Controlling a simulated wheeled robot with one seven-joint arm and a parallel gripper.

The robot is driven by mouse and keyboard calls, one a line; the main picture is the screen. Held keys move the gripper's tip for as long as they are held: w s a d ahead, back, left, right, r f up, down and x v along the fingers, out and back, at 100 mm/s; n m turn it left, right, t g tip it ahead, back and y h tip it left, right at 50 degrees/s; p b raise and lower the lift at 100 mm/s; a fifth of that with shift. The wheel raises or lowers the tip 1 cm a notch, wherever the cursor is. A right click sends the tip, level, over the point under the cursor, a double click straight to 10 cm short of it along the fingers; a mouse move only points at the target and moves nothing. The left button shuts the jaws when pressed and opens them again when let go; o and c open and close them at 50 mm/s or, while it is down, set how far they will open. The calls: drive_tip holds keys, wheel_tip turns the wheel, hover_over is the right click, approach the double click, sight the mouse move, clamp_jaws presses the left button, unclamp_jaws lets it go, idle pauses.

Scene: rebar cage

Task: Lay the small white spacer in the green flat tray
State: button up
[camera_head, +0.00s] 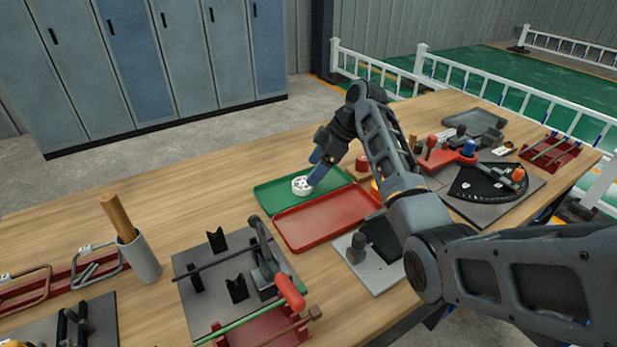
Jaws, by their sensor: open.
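The small white spacer (301,186) is a round white piece with openings in it. It lies in the green flat tray (274,197), near the tray's middle. My gripper (312,180) is open, with its blue-grey fingers close beside the spacer on its right. Whether a finger still touches the spacer cannot be told from this view. My arm reaches in from the right and hides part of the area behind the trays.
A red flat tray (325,216) adjoins the green tray in front. A grey holder with a wooden handle (117,216) stands at left. A bending jig with a red handle (289,292) is in front. A black fan-shaped plate (484,184) lies at right. Bare wood lies left of the green tray.

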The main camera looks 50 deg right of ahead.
drive_tip(key=v, duration=0.7)
